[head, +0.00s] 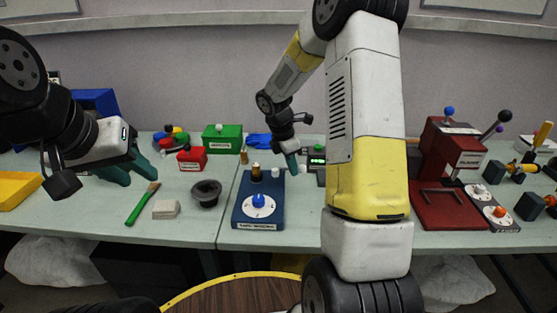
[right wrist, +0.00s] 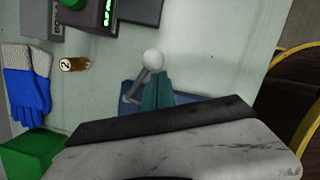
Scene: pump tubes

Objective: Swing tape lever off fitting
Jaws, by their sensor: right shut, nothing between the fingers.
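The blue tape station (head: 240,215) stands on the bench, with a brass fitting (head: 256,170) upright at its back. A white knob (head: 275,172) stands beside the fitting. The lever's white ball (head: 303,169) is just right of my right fingertips; its grey arm (right wrist: 137,88) shows in the right wrist view. My right gripper (head: 293,165) is shut and empty, its green fingers close beside the lever; I cannot tell if they touch. The station is mostly hidden behind the gripper in the right wrist view. My left gripper (head: 130,174) is open and empty over the bench's left part.
A blue-knobbed dial (head: 258,201) is at the station's front. A display box (head: 317,158) stands to its right, and blue gloves (head: 258,140) lie behind. A red press (head: 452,165) stands far right.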

